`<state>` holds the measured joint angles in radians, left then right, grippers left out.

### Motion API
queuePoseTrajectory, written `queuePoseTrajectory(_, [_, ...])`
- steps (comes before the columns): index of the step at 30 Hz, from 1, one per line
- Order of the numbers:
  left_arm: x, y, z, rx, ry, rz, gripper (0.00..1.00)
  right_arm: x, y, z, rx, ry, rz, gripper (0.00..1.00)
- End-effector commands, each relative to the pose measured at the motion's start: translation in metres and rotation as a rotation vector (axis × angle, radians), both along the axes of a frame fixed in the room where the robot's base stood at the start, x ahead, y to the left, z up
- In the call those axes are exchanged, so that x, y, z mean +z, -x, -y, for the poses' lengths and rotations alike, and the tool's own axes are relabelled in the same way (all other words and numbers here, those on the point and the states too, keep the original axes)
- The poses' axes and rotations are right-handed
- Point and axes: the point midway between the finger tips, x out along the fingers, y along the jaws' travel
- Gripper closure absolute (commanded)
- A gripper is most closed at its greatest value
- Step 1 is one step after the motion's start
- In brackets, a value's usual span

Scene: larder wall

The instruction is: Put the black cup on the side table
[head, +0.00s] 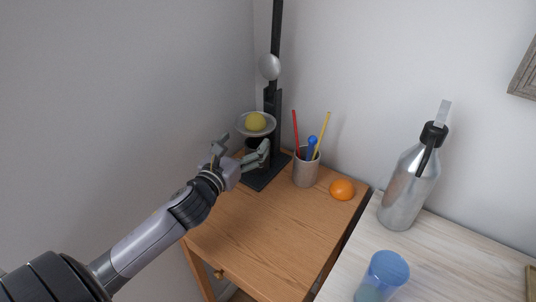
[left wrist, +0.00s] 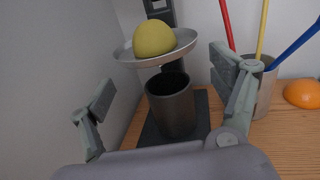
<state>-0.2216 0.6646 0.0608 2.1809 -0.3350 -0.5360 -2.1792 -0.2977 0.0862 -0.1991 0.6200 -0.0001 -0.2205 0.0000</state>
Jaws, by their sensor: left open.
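The black cup (left wrist: 171,106) stands upright on the dark base plate (left wrist: 206,128) of a tall black stand, below a shallow metal dish. In the head view only a dark part of the cup (head: 252,143) shows behind my gripper. My left gripper (head: 243,149) is open and empty. In the left wrist view its fingers (left wrist: 166,88) are spread to either side of the cup, which lies ahead between them, and no contact shows. The wooden side table (head: 262,226) carries the stand at its back corner. My right gripper is out of view.
The dish (head: 242,125) holds a yellow ball (head: 256,121) just above the cup. A pen holder (head: 306,172) and an orange (head: 342,189) stand to the right. The table's front is clear. A pale counter (head: 440,262) holds a metal bottle (head: 404,190) and blue cup (head: 384,273).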

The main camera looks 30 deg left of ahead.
Motion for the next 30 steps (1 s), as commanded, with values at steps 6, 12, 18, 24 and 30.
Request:
queuePoseTrajectory(6, [-0.049,0.0,0.0,0.003,0.006,-0.001,0.16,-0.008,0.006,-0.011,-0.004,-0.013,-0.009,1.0])
queuePoseTrajectory(12, [-0.051,-0.015,-0.002,0.0,0.0,0.003,0.16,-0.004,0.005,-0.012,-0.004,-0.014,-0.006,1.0])
queuePoseTrajectory(18, [-0.05,-0.035,-0.004,0.0,0.002,0.004,0.16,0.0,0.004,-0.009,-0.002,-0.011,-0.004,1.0])
queuePoseTrajectory(24, [-0.05,-0.066,-0.008,0.0,0.002,0.003,0.16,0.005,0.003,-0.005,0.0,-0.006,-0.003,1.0])
queuePoseTrajectory(30, [-0.051,-0.076,-0.008,-0.002,0.001,0.002,0.16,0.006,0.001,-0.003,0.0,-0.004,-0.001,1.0])
